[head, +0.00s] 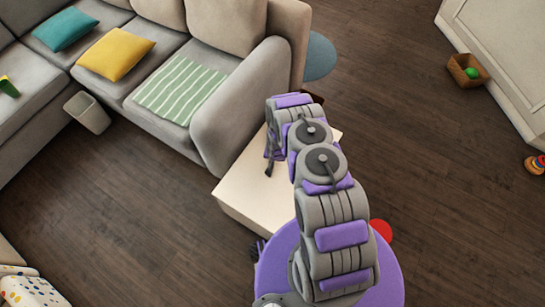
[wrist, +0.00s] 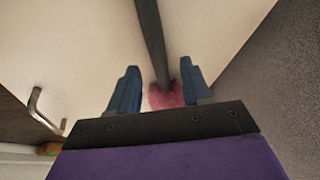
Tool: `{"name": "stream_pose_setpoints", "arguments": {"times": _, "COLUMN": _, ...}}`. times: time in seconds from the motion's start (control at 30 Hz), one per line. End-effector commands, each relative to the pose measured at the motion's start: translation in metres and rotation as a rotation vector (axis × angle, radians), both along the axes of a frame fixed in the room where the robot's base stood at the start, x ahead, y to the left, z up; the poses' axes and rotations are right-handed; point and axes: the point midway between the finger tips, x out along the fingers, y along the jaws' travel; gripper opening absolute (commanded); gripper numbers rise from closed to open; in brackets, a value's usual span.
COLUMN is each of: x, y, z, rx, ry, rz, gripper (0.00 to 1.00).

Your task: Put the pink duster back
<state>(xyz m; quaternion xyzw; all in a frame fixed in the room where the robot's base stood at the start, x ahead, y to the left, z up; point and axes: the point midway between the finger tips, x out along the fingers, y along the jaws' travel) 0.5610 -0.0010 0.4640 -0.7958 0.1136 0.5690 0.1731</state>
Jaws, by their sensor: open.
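In the wrist view, the pink duster shows as a fuzzy pink part (wrist: 160,98) at the base of a long dark rod that looks like its handle. The rod runs up between the two blue fingers of my gripper (wrist: 158,68). The fingers are open, one on each side of the rod, with a gap on both sides. In the head view, my arm reaches over the cream cabinet (head: 247,197) beside the sofa; my arm hides much of its top, and I cannot make out the duster there.
The grey sofa's armrest (head: 240,105) stands close left of the cabinet. A metal handle (wrist: 40,108) sticks out from a cream face in the wrist view.

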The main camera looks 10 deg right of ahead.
Motion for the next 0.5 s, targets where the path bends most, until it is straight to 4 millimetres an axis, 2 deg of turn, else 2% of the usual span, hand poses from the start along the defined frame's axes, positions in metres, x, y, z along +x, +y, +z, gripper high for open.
{"name": "stream_pose_setpoints", "arguments": {"times": 0.03, "x": -0.002, "y": 0.000, "z": 0.013, "rx": 0.000, "ry": -0.001, "rz": 0.000, "gripper": 0.49}}
{"name": "stream_pose_setpoints", "arguments": {"times": 0.2, "x": -0.013, "y": -0.001, "z": 0.043, "rx": 0.000, "ry": 0.001, "rz": 0.000, "gripper": 0.49}}
{"name": "stream_pose_setpoints", "arguments": {"times": 0.4, "x": -0.021, "y": -0.001, "z": 0.069, "rx": -0.001, "ry": -0.002, "rz": 0.000, "gripper": 0.49}}
{"name": "stream_pose_setpoints", "arguments": {"times": 0.5, "x": -0.025, "y": -0.001, "z": 0.075, "rx": 0.000, "ry": -0.001, "rz": 0.000, "gripper": 0.49}}
